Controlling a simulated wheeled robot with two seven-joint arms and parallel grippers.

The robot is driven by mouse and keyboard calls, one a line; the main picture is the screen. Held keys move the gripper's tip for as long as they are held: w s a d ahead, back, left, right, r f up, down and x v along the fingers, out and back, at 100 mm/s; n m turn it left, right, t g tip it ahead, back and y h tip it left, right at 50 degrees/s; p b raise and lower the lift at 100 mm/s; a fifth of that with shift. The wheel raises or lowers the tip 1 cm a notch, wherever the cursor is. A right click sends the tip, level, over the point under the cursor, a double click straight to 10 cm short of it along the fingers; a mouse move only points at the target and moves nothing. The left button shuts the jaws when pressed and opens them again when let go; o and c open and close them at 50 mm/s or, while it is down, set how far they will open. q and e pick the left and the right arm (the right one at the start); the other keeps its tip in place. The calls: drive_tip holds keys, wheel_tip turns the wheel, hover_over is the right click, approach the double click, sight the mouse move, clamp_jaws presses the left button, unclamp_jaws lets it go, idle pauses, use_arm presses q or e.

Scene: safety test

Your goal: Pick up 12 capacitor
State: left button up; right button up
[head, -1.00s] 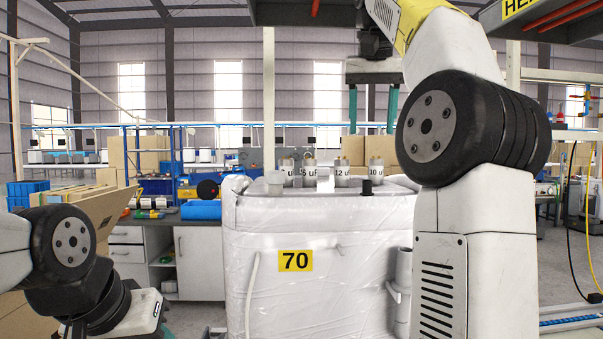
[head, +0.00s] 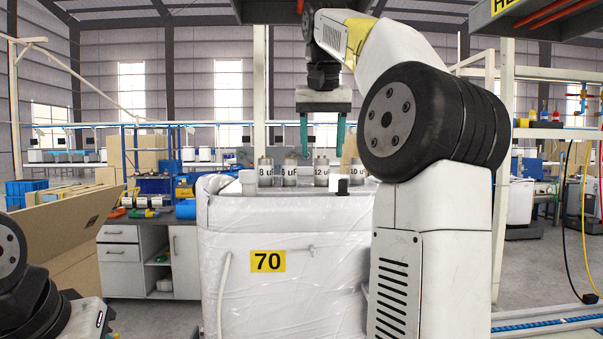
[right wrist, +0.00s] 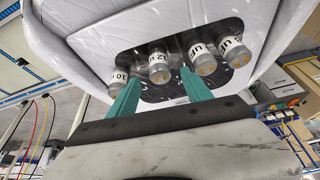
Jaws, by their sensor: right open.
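The 12 capacitor (head: 321,174) is a grey-white cylinder with a "12 u" label, standing upright in a row on top of the white wrapped unit marked 70. My right gripper (head: 322,148) points down above it, open and empty, with its teal fingers to either side of it in the picture. In the right wrist view the 12 capacitor (right wrist: 159,68) shows between the two fingers (right wrist: 158,84), its brass-coloured end facing the camera. I cannot tell if the fingertips reach down beside it. Of my left arm only links show at the lower left; its gripper is out of view.
The 10 capacitor (head: 357,174) stands close to the right, and two more capacitors (head: 290,173) stand to the left. A short black post (head: 343,187) is in front of the row. The white unit (head: 265,300) fills the middle. A cardboard box (head: 60,235) is at left.

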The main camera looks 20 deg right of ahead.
drive_tip(key=shift+x, duration=1.35)
clamp_jaws()
drive_tip(key=shift+r, duration=0.2)
